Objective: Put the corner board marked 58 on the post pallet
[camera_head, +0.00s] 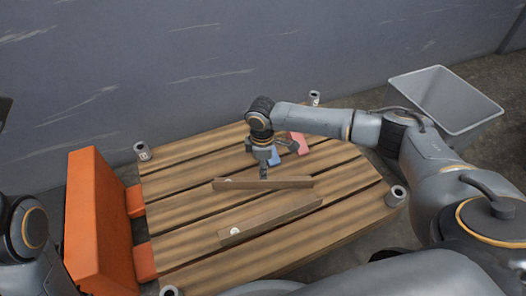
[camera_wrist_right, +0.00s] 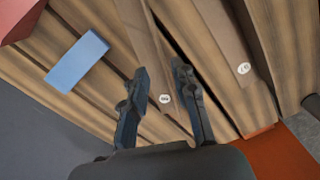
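A slim brown corner board (camera_head: 285,183) lies across the middle of the slatted wooden post pallet (camera_head: 190,185), with a round white label at its left end. A second corner board (camera_head: 275,216) lies nearer me, also labelled at its left end. My right gripper (camera_head: 263,176) points down at the first board. In the right wrist view the fingers of my right gripper (camera_wrist_right: 160,70) are apart, one on each side of this board (camera_wrist_right: 152,62); contact is not clear. The other board (camera_wrist_right: 228,45) is to the right. The label numbers are too small to read surely. My left gripper is out of view.
A blue block (camera_head: 274,156) and a red block (camera_head: 299,143) lie on the pallet behind the right gripper. Short grey posts (camera_head: 142,152) stand at the pallet corners. An orange structure (camera_head: 95,225) is at the left, a grey bin (camera_head: 440,100) at the back right.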

